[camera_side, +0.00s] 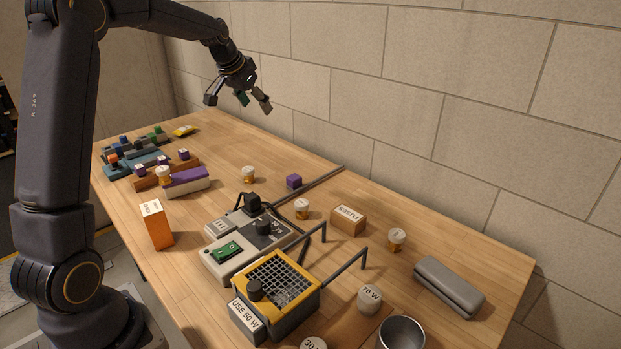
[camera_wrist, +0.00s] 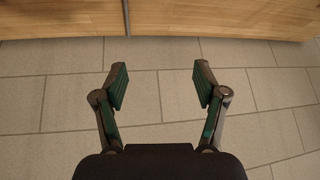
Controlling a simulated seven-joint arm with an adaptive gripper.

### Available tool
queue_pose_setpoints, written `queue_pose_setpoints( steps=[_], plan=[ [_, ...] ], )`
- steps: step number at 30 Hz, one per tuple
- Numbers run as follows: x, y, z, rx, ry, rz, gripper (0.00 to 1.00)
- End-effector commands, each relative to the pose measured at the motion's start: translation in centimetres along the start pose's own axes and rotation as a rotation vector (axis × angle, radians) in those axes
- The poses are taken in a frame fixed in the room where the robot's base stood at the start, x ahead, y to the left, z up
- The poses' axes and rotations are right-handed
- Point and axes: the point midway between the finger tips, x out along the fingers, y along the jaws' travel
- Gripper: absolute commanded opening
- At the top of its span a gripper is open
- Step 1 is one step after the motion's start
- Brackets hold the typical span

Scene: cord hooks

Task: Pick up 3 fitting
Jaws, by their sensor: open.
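No thing that I can read as "3 fitting" stands out, and small labels are too fine to read. Several small amber pieces with white tops are on the table: one at the middle back (camera_side: 248,174), one behind the switch box (camera_side: 302,208), one at the right (camera_side: 396,239), and one by the purple-topped block (camera_side: 163,174). My gripper (camera_side: 238,101) is high above the far end of the table, apart from everything. In the wrist view, my gripper (camera_wrist: 160,88) is open, with nothing between its fingers.
A switch box (camera_side: 219,263), a yellow grid-topped unit (camera_side: 274,318) marked "USE 50 W", dark bent rods (camera_side: 350,262), an orange box (camera_side: 156,226), a grey case (camera_side: 449,286) and a metal cup (camera_side: 401,333) crowd the near half. A block wall (camera_side: 440,130) borders the table.

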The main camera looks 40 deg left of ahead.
Motion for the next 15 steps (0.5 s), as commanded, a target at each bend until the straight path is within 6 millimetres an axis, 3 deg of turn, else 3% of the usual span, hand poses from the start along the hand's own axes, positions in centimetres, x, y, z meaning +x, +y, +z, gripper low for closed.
queue_pose_setpoints(
  steps=[1,3,6,9,15],
  plan=[
    [3.0,-2.8,1.2,-0.05,-0.038,-0.006,0.71],
    [6.1,-5.5,3.0,-0.104,-0.08,-0.009,0.71],
    [9.1,-7.9,6.0,-0.162,-0.138,-0.007,0.71],
    [10.4,-9.1,7.8,-0.192,-0.167,-0.006,0.71],
    [13.6,-9.4,8.6,-0.199,-0.172,-0.008,0.71]
  ],
)
